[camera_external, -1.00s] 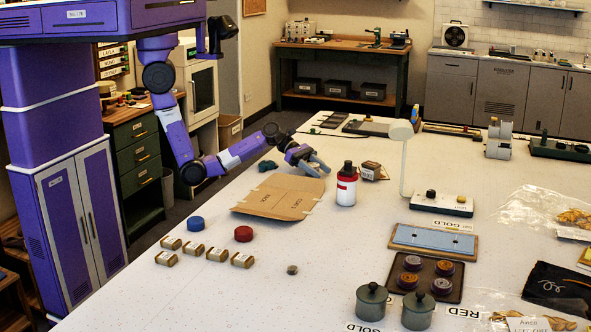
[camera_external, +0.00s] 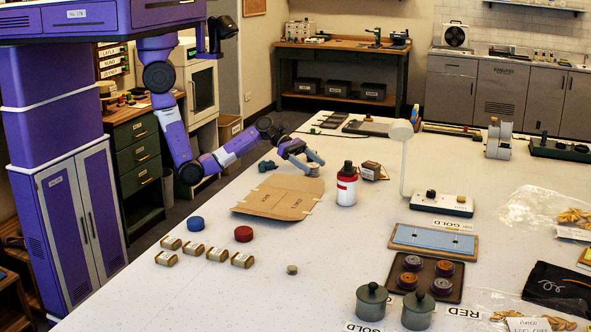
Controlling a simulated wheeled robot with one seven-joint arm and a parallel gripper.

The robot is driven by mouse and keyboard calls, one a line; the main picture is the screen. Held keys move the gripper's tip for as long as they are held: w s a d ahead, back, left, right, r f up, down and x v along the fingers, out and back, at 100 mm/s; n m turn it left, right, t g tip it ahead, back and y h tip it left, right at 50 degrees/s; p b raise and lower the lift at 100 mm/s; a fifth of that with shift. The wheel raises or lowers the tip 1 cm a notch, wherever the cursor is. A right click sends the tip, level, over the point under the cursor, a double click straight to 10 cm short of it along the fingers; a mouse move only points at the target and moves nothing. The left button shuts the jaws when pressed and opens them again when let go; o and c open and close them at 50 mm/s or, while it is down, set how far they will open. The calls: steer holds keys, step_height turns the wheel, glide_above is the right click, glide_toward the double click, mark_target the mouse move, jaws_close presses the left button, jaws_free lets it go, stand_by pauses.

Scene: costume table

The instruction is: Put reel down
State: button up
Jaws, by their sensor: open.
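My gripper (camera_external: 311,160) is over the far left part of the white table, behind the flattened cardboard piece. Its jaws are open. A small brownish round thing (camera_external: 313,171) sits on the table just under the fingertips; it looks like the reel, but it is small and partly covered by the gripper. I cannot tell whether the fingers still touch it.
The cardboard (camera_external: 278,197) lies in front of my gripper. A red and white bottle (camera_external: 346,187) stands to the right, with a small brown box (camera_external: 373,171) behind it. A dark green object (camera_external: 267,166) lies left of the gripper. Bare table (camera_external: 250,300) is in front.

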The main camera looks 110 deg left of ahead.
steer(key=v, duration=0.8)
stand_by(0.4)
